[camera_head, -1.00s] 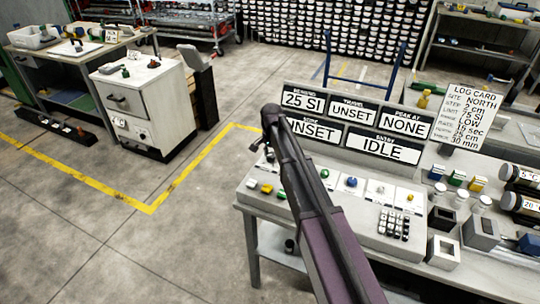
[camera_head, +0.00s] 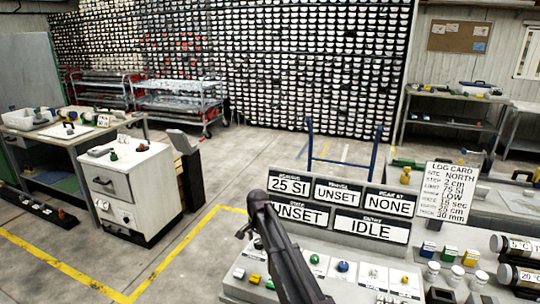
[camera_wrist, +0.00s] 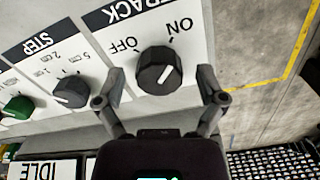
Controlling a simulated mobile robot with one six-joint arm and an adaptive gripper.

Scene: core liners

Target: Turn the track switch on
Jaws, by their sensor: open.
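The track switch (camera_wrist: 154,73) is a round black knob with a white line, in the wrist view on a white panel marked TRACK, upside down. ON stands at its upper right and OFF at its upper left. The white line slants from lower left to upper right; I cannot tell surely which label it marks. My gripper (camera_wrist: 161,82) is open, with one finger to each side of the knob in the picture. Contact or height above the panel cannot be told. In the head view my arm hides the gripper and the switch.
A STEP knob (camera_wrist: 70,91) and a green knob (camera_wrist: 17,107) lie left of the switch. Display boards (camera_head: 345,206) stand behind the console (camera_head: 340,287). A log card (camera_head: 446,191) is at right. A white cabinet (camera_head: 127,188) stands left beyond open floor.

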